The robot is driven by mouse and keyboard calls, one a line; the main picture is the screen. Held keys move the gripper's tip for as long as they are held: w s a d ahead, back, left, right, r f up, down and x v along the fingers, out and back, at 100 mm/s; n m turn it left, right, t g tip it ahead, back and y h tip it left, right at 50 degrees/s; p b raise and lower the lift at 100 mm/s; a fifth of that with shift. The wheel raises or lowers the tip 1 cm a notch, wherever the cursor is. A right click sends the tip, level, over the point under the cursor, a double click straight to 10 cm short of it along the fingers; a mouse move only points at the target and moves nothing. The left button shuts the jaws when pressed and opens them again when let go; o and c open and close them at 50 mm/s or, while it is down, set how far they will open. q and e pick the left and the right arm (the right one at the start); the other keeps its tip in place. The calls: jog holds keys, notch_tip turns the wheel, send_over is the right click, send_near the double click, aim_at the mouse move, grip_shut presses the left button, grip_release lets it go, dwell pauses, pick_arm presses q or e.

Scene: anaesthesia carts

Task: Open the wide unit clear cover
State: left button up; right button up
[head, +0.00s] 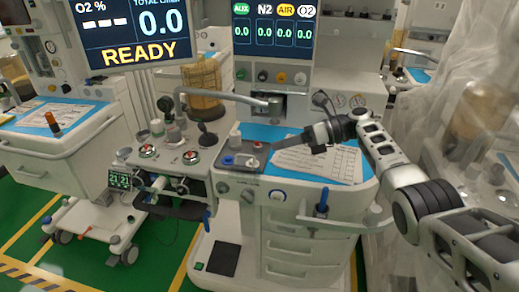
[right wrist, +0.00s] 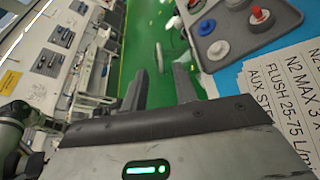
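My right gripper (head: 283,146) reaches in from the right, above the work surface of the central cart (head: 290,215). In the right wrist view its two dark fingers (right wrist: 160,85) stand apart with nothing between them. The fingertips are near a grey panel (head: 243,172) with blue, white and red knobs, which also shows in the right wrist view (right wrist: 245,42). I cannot pick out the wide unit's clear cover for certain. Clear plastic sheeting (head: 440,95) hangs at the right over another unit. My left gripper is not in view.
A printed sheet (head: 318,162) lies on the blue work surface, beneath my right gripper. A metal pipe arm (head: 225,97) crosses behind the panel. Monitors (head: 135,35) stand at the back. Another cart (head: 60,140) stands at the left. Green floor (head: 35,205) is free at the lower left.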

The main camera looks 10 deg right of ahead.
jog(key=v, duration=0.5)
jog(key=shift+d, duration=0.2)
